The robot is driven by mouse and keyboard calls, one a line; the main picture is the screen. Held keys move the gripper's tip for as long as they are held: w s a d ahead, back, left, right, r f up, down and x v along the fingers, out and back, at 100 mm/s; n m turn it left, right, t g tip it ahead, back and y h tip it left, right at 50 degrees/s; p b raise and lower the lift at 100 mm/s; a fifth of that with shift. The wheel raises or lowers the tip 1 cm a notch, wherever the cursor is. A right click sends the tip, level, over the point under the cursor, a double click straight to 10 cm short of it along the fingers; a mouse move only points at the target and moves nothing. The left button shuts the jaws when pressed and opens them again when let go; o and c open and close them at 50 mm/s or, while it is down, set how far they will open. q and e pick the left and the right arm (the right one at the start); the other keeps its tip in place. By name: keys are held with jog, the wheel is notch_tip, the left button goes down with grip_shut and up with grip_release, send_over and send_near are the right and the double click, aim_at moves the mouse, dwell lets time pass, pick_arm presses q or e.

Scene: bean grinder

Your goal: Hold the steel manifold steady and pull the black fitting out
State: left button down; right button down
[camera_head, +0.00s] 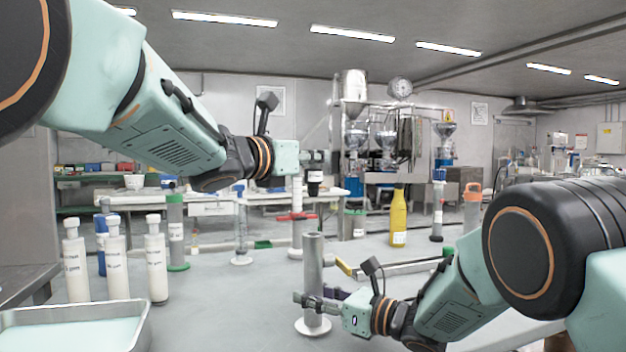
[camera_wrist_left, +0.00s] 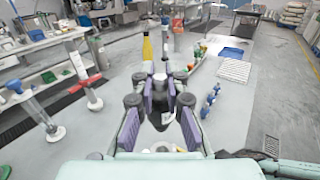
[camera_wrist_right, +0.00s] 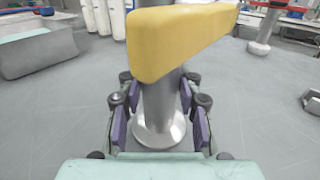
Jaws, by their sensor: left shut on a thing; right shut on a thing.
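The steel manifold (camera_head: 313,258) is an upright grey cylinder on a round base, with a yellow handle (camera_head: 343,266) beside its upper part. My right gripper (camera_head: 312,301) is shut around its lower body; in the right wrist view the purple pads flank the cylinder (camera_wrist_right: 158,105), and the yellow handle (camera_wrist_right: 180,38) hides its top. The black fitting (camera_head: 314,178) is held by my left gripper (camera_head: 318,160), apart from and above the manifold's top. In the left wrist view the dark fitting (camera_wrist_left: 160,92) sits between the purple pads; its lower end is partly hidden.
White bottles (camera_head: 115,258) and a metal tray (camera_head: 75,330) stand at left. A red-handled stand (camera_head: 297,217) is behind the manifold. A yellow bottle (camera_head: 398,217) stands back right.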

dwell(0.3)
jog(key=c, duration=0.8)
grip_release()
jog(key=v, duration=1.2)
jog(key=shift+r, duration=0.1)
